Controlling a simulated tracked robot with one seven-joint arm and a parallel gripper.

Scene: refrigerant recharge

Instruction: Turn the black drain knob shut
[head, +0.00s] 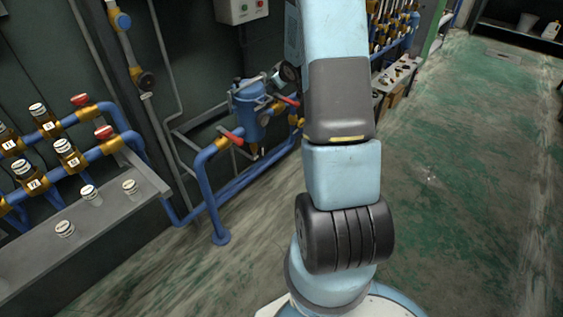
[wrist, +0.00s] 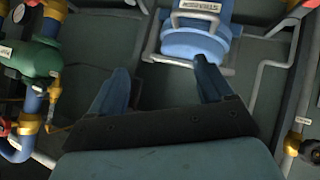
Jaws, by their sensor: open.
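My gripper (wrist: 162,80) shows in the wrist view with its two blue fingers spread wide and nothing between them. A blue canister (wrist: 194,42) with a white label and a grey bracket is beyond the fingertips, at the top. I cannot make out a black drain knob for certain. A dark round fitting with brass (wrist: 293,143) shows at the lower right. In the head view, a blue filter housing (head: 247,112) hangs on the pipework with a brass fitting (head: 255,152) under it. My arm hides what is behind it, and my gripper is not visible there.
Blue pipes with red-handled valves (head: 232,136) run beside the housing. A grey ledge (head: 90,235) with several white-capped pieces is at left. A green device (wrist: 35,60) with a gauge is at left in the wrist view. The floor (head: 470,180) at right is clear.

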